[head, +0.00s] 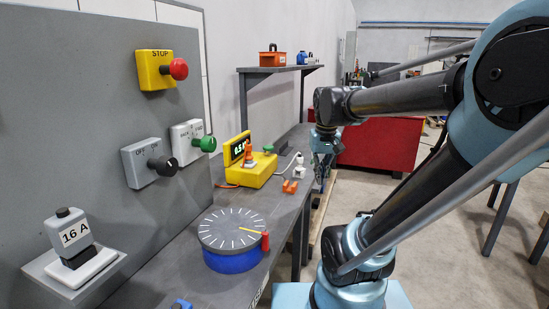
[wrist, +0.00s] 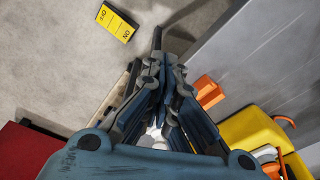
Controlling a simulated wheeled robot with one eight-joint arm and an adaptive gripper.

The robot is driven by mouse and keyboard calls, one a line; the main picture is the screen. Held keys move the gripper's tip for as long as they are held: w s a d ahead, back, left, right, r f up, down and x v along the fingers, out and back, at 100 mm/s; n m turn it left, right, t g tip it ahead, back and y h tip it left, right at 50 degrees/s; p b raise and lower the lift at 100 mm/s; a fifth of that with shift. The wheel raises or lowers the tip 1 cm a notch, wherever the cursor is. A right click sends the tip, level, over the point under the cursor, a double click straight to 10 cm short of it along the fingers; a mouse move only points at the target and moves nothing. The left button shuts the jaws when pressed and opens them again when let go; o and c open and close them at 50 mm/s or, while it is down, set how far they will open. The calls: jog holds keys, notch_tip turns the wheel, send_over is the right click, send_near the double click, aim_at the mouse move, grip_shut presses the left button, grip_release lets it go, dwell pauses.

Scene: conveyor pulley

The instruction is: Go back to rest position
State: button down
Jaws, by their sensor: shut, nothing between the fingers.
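My gripper (head: 323,165) hangs at the end of my arm, at the right edge of the workbench (head: 225,277) and towards its far end. In the wrist view the fingers (wrist: 166,80) are drawn together with nothing between them. An orange part (wrist: 208,92) lies on the bench close to the fingers on the right, apart from them. The yellow device (wrist: 250,132) shows further right. In the head view the gripper's tips are small and partly dark against the background.
A blue-based dial (head: 232,262) and the yellow display device (head: 245,171) stand on the bench. A red cabinet (head: 378,143) stands behind my gripper.

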jog(key=s+d+f, duration=0.4)
jog(key=s+f, duration=0.6)
jog(key=f, duration=0.2)
jog(key=shift+s+f+m+t, duration=0.2)
jog(key=shift+s+m+t, duration=0.1)
jog(key=shift+t, duration=0.1)
